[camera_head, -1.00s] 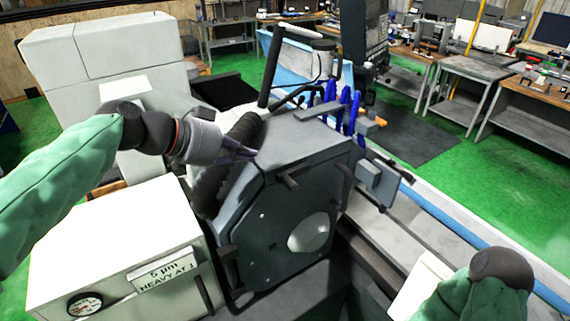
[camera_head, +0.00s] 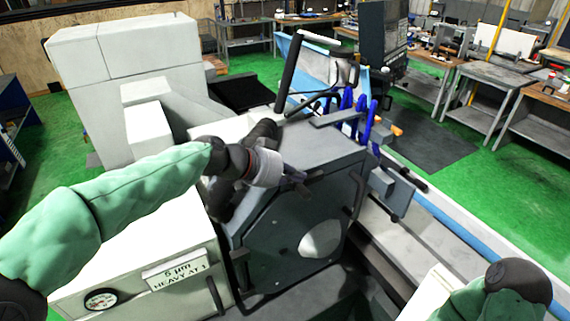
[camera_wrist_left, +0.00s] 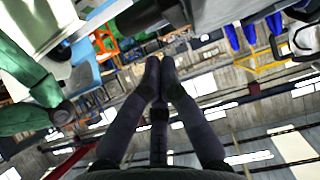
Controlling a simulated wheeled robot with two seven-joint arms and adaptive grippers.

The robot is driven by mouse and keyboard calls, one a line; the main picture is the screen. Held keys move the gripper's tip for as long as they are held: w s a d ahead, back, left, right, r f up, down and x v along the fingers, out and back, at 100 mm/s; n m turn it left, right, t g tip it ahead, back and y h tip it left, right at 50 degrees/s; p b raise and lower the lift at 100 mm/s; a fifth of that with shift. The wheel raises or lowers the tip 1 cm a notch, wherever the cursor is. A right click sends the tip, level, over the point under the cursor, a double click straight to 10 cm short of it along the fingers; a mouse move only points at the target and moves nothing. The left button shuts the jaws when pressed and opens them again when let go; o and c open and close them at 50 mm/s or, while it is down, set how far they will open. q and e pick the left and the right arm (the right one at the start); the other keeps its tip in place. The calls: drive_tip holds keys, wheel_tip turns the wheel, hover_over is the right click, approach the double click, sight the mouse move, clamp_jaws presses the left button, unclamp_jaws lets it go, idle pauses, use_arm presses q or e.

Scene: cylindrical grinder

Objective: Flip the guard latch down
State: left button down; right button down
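The grey guard housing (camera_head: 285,240) of the grinder, with a round pale opening in its front, stands in the middle of the head view. A short dark lever (camera_head: 314,175), which looks like the guard latch, sticks out at its upper front edge. My left gripper (camera_head: 299,183) is right at this lever and partly covers it; I cannot tell whether they touch. In the left wrist view, the two dark fingers (camera_wrist_left: 160,64) meet at the tips with nothing seen between them. My right gripper is out of view; only part of my right arm shows at lower right.
A cream box (camera_head: 150,250) with a gauge and a label is under my left arm. Blue hoses (camera_head: 350,112) and a dark angled bar (camera_head: 287,80) rise behind the guard. Another dark handle (camera_head: 240,268) is on the guard's lower left. Workbenches stand far back.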

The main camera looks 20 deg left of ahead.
use_arm(q)
drive_tip(key=shift+w+d+f, duration=0.15)
drive_tip(key=shift+f, duration=0.95)
